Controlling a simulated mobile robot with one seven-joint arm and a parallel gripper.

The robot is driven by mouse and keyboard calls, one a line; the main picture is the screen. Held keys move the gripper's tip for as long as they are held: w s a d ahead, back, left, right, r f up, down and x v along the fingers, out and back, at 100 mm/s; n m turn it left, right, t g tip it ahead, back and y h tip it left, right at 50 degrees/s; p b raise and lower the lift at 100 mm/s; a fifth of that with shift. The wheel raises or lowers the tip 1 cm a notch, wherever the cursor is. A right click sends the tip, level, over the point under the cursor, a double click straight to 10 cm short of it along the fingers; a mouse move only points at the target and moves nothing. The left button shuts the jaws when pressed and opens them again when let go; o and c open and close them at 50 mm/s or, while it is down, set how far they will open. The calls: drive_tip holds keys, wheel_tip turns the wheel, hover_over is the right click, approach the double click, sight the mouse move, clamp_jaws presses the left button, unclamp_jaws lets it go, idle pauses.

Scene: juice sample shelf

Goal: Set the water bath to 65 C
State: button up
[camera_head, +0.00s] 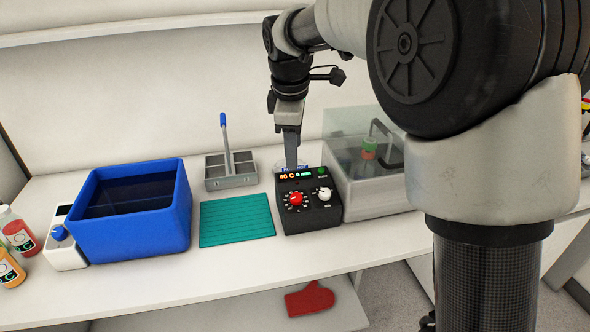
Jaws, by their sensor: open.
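The water bath (372,186) is a grey box with a clear lid at the right of the bench, and something red and green shows inside it. Its black control box (313,217) is on its left side. The display (290,176) reads 40 C, with a second small reading beside it. A red dial (295,198) with white marks around it and a smaller white knob (324,194) are on the box's sloping face. My gripper (291,165) is open and points down at the top rear edge of the control box, left of centre. I cannot tell whether it touches.
A blue tub (186,215) with dark liquid, a teal mat (235,221) and a grey divided caddy (230,182) stand left of the control box. Bottles (18,232) and a white device (64,254) are at far left. A red mitt (309,299) lies below.

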sight(296, 196)
drive_tip(key=x, duration=1.7)
drive_tip(key=shift+f, duration=0.15)
drive_tip(key=shift+c, duration=0.6)
drive_tip(key=c, duration=0.9)
drive_tip(key=shift+c, duration=0.2)
